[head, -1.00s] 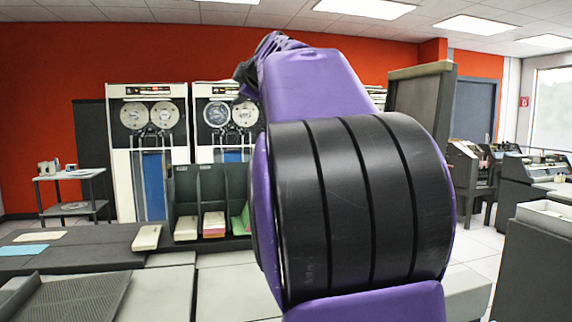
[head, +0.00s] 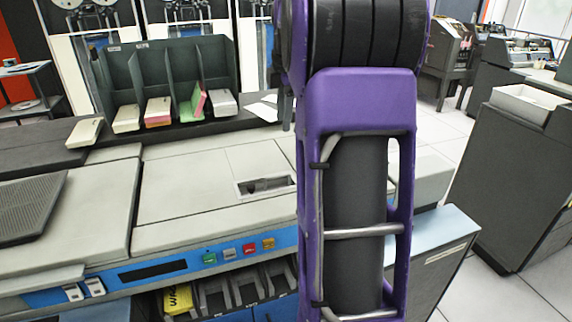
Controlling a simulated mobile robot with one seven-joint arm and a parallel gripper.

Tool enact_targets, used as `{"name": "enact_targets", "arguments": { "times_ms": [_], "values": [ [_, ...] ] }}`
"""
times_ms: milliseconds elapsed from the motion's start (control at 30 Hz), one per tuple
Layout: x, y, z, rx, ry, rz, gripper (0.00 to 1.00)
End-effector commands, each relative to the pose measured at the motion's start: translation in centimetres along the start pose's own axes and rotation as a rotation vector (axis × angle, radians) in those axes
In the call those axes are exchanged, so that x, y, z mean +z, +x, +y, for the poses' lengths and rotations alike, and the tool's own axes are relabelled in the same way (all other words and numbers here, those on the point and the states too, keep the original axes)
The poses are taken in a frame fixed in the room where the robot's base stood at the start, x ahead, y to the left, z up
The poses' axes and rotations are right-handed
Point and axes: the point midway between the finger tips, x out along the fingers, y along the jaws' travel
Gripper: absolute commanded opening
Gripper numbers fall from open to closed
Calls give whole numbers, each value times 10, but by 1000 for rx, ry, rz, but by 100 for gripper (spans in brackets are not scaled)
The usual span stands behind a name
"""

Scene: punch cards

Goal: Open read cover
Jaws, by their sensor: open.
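A long card machine with pale grey covers stands in front of me. One flat cover (head: 205,228) lies shut in the middle, above a blue control strip. Another flat cover (head: 105,205) lies shut to its left. I cannot tell which one is the read cover, as no label is legible. My purple arm stands in front of the machine's right part and hides some of it. A narrow dark part shows at the arm's left edge, but I cannot make out my gripper or its fingers.
A small recess (head: 265,186) opens in the top near my arm. Coloured buttons (head: 249,249) and a dark display (head: 153,270) sit on the front strip. A dark rack (head: 172,62) holds card stacks behind. A grey cabinet (head: 505,170) stands at right, with clear floor before it.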

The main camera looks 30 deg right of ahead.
Motion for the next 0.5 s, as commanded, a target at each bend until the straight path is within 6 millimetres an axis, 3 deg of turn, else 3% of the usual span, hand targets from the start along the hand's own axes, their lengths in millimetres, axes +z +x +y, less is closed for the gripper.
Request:
{"name": "enact_targets", "arguments": {
  "times_ms": [233,500],
  "values": [
    [1,25,-4,-17,-4,-1,41],
    [1,83,-5,-16,-2,-1,41]
  ]
}}
